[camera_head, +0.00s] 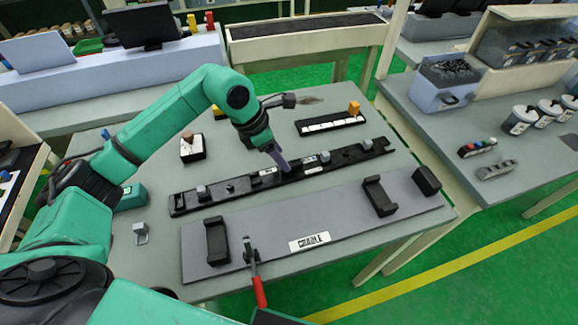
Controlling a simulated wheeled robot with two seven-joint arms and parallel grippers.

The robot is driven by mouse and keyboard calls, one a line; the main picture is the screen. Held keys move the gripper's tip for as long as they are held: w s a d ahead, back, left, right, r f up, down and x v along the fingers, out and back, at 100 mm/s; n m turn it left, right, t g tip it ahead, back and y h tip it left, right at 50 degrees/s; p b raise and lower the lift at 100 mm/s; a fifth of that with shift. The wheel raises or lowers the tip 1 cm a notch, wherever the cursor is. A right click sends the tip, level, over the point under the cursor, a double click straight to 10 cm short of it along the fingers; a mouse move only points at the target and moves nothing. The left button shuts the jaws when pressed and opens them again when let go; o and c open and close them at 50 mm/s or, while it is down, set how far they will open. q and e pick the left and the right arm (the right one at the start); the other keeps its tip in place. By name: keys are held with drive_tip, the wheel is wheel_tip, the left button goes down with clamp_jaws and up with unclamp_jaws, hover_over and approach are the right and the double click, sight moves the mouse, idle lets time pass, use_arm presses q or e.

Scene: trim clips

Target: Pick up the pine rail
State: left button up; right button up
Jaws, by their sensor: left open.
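A long dark rail (229,187) lies slantwise across the middle of the grey table. It carries several small grey and black clips and small white labels. No pine colour shows on it, and it is the only long rail I see here. My left gripper (281,163) points down at the middle of the rail from its far side, with its fingers at or just above it. It is open, though the gap between the fingers is hard to make out. I cannot tell whether it touches the rail. My right gripper is not in view.
A side table (510,190) stands right.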

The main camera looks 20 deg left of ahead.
use_arm(q)
drive_tip(key=p+x, duration=0.1)
drive_tip(key=x, duration=0.3)
drive_tip(key=shift+s+d, duration=0.2)
drive_tip(key=shift+f, duration=0.1)
drive_tip(key=shift+w, duration=0.1)
clamp_jaws()
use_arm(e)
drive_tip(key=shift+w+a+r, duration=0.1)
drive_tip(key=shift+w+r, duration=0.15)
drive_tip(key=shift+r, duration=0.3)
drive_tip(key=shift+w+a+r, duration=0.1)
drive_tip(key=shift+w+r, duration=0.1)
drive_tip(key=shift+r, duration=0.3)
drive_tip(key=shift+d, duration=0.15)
